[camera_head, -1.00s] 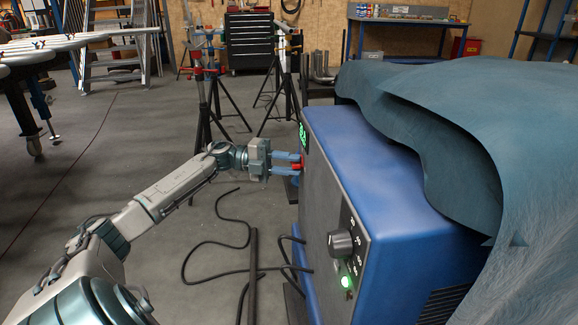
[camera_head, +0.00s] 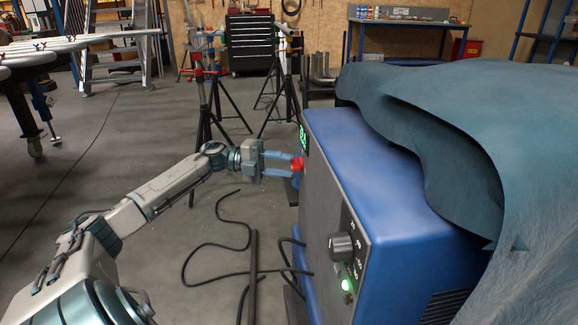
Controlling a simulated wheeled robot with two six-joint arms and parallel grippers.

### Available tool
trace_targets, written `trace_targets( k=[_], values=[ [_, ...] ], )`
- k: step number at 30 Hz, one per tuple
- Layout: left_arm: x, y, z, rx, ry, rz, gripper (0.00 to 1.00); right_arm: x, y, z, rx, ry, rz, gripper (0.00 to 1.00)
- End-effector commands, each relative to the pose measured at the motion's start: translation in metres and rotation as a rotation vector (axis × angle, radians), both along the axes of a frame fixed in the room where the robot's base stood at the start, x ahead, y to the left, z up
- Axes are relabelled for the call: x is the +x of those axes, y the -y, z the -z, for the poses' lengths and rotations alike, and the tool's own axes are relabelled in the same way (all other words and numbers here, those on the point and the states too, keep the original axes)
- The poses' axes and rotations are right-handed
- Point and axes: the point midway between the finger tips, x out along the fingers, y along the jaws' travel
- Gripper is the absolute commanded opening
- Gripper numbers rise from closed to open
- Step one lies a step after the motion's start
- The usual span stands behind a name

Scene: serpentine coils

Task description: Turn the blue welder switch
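The blue welder (camera_head: 385,185) stands at the right, its dark front panel facing left. A red switch (camera_head: 298,164) sticks out from the far end of that panel, seen from the side. My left gripper (camera_head: 290,164) is open. Its two blue fingers point right, one above the other with a gap between them, and their tips are close to the red switch. I cannot tell whether they touch it. The switch's face and turn position are hidden by the steep angle. My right gripper is not in view.
A grey knob (camera_head: 341,246) and a lit green lamp (camera_head: 346,285) sit on the near part of the panel. A teal cover (camera_head: 440,110) drapes over the welder. Black cables (camera_head: 215,243) lie on the floor; tripod stands (camera_head: 205,100) are behind.

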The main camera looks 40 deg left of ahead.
Motion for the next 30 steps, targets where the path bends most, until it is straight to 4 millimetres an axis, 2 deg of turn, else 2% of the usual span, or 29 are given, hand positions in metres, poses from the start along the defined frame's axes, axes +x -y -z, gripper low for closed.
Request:
trace_targets(
  k=[6, 13, 18, 30],
  values=[
    [-0.022, -0.042, 0.000, 0.004, -0.007, -0.004, 0.35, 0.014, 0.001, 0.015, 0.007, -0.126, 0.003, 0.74],
    [-0.037, -0.071, 0.000, 0.002, -0.003, -0.004, 0.35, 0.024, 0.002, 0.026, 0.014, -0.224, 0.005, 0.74],
    [-0.041, -0.077, -0.001, 0.001, 0.000, -0.002, 0.35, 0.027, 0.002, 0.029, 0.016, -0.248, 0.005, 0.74],
    [-0.041, -0.077, -0.001, 0.000, 0.000, -0.002, 0.35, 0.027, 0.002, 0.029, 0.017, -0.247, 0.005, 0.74]
  ],
)
